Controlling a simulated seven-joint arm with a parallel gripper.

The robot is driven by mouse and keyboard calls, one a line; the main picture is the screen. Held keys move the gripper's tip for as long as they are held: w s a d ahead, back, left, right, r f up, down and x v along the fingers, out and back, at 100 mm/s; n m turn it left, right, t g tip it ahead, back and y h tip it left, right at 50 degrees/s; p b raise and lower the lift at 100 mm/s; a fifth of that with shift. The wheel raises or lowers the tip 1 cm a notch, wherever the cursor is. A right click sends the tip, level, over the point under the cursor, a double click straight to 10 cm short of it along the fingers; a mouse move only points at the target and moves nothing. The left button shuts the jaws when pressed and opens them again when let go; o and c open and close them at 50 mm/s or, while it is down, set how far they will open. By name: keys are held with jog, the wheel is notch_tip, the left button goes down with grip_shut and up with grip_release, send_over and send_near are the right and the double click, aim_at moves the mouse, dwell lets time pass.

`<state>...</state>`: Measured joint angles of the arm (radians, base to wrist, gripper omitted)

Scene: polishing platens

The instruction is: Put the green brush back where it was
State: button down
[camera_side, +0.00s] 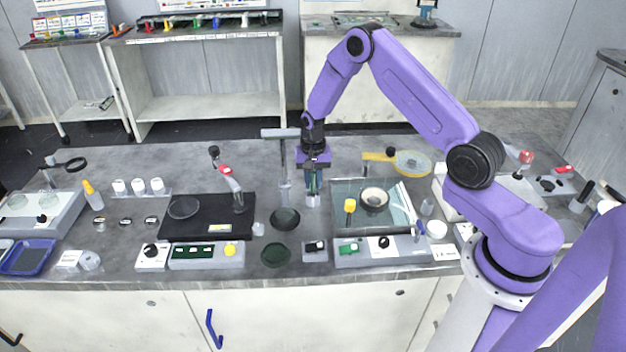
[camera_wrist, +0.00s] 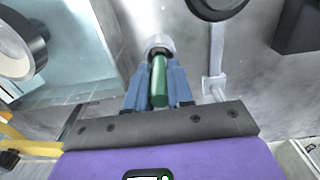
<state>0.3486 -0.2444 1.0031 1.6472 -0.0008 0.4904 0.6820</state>
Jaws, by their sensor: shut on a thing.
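My gripper (camera_side: 313,183) points down near the middle of the bench, left of the right-hand platen. In the wrist view, its blue fingers (camera_wrist: 159,88) are shut on the green brush (camera_wrist: 159,80), one on each side of its handle. The brush's far end meets a small pale grey cylinder (camera_wrist: 160,42), which also shows just under the fingertips in the side view (camera_side: 313,201). I cannot tell whether the brush's end is inside this cylinder or only above it. In the side view the fingers mostly hide the brush.
A grey stand (camera_side: 283,165) rises close on the left. A dark bowl (camera_side: 285,219) lies left of and nearer than my gripper. The glassy platen (camera_side: 345,218), with a round dish (camera_side: 374,199) and a yellow-topped item (camera_side: 350,206), lies to the right. A black platen (camera_side: 207,208) lies further left.

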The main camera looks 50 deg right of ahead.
jog(key=shift+f, duration=0.1)
jog(key=c, duration=1)
grip_release()
notch_tip(320, 180, up, 12)
jog(key=shift+a+r, duration=0.1)
jog(key=shift+r, duration=0.05)
jog(key=s+a+r+n, duration=0.5)
jog(key=s+a, duration=0.3)
jog(key=s+a+r+n, duration=0.4)
jog(key=s+a+n, duration=0.2)
jog(key=s+a, duration=0.15)
jog(key=s+r+n, duration=0.1)
jog(key=s+n, duration=0.4)
jog(key=s, duration=0.5)
jog(key=s+d+r+n, duration=0.1)
jog(key=s+n, duration=0.4)
jog(key=s, duration=0.6)
jog(key=shift+s+d+r+n, duration=0.25)
jog(key=shift+s+r+n, duration=0.05)
jog(key=shift+r, duration=0.15)
